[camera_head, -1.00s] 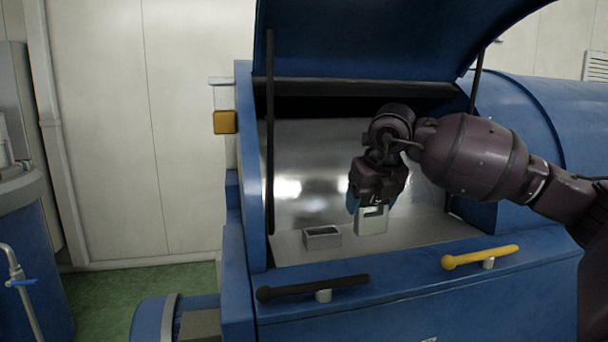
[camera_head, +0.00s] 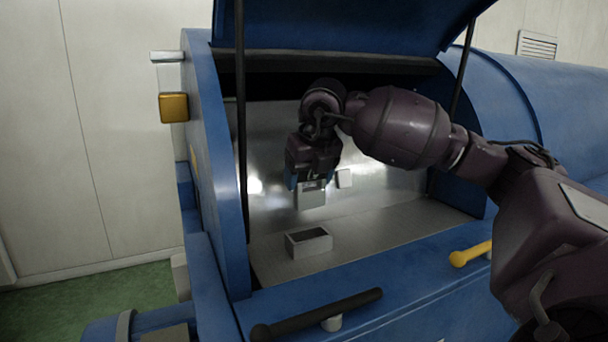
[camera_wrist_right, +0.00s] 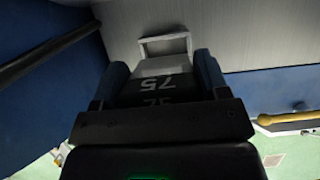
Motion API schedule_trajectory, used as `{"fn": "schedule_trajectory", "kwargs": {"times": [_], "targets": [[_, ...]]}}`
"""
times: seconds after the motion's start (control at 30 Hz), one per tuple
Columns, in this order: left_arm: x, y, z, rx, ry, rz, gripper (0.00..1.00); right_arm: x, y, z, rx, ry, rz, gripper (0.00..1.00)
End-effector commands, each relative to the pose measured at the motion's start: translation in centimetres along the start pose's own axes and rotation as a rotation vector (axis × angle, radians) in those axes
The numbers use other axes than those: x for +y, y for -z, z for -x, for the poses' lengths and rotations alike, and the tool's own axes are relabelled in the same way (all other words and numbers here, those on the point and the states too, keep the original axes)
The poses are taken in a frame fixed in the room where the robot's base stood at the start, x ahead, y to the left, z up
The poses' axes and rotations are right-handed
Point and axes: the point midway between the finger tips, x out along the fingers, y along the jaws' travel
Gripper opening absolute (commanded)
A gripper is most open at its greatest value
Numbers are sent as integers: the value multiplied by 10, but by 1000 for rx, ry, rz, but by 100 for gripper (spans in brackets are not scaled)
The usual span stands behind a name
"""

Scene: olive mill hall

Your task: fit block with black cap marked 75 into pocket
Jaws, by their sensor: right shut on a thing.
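My right gripper (camera_head: 308,184) is shut on a pale grey block (camera_head: 311,199), held upright inside the open blue machine. In the right wrist view, the block's black cap (camera_wrist_right: 164,86) shows a white 75 between the gripper's fingers (camera_wrist_right: 162,76). The pocket (camera_head: 309,242) is a small grey open-topped box on the machine's metal floor. In the head view the block hangs above the pocket's picture position, with a gap between them. The pocket's rim also shows in the right wrist view (camera_wrist_right: 165,38), just beyond the block. My left gripper is not in view.
The blue lid (camera_head: 340,25) is raised, with a black strut (camera_head: 241,130) at left. A black handle (camera_head: 325,314) and a yellow handle (camera_head: 470,254) sit on the front edge. A yellow box (camera_head: 173,107) is on the left side. Metal floor (camera_head: 385,228) right of the pocket is clear.

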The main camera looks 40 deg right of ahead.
Motion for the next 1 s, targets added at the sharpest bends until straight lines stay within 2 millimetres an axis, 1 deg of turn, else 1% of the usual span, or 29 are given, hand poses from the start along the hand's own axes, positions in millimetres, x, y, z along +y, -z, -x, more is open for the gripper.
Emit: {"fn": "schedule_trajectory", "kwargs": {"times": [0.2,0.63,0.8,1.0], "targets": [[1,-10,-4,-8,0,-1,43,0,5,-13,-2,0,0,38],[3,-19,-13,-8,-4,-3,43,0,17,-42,-1,0,0,38],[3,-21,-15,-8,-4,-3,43,0,19,-47,-2,-1,0,38],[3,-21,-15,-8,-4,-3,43,0,20,-48,-3,-1,0,38]]}}
